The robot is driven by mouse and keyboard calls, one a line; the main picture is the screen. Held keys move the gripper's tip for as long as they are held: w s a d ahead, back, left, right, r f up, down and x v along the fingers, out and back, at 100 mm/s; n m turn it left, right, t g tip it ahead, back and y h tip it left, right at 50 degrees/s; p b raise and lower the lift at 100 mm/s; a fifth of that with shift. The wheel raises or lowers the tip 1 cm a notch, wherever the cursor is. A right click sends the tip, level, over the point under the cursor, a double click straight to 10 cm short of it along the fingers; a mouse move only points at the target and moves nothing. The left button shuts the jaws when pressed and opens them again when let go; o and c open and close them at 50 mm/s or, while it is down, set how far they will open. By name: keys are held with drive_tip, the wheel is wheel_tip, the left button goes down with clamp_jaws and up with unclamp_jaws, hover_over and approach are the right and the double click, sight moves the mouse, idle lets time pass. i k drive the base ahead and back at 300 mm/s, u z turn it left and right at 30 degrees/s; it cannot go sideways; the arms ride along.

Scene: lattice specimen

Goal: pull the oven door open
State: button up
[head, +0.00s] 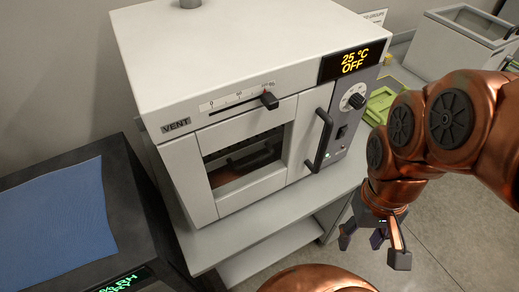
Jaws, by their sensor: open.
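The oven (235,62) is a white box on a bench, and its display reads 25 °C OFF. Its door (213,182) is shut and has a dark window (242,160). A black vertical bar handle (319,140) sits at the door's right side. My gripper (373,258) hangs to the right of and below the handle, apart from it, pointing downward. Its fingers are spread and nothing is between them. No part of the handle is hidden by my arm.
A vent slider (269,100) sits above the door, and a dial (356,101) is on the right panel. The bench (245,238) carries the oven. A dark box with a blue mat (58,218) stands at left. A green tray (381,103) and a grey bin (455,45) are at right.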

sight(304, 115)
drive_tip(key=z, duration=1.7)
drive_tip(key=k, duration=1.1)
drive_tip(key=u, duration=1.65)
drive_tip(key=i, duration=0.5)
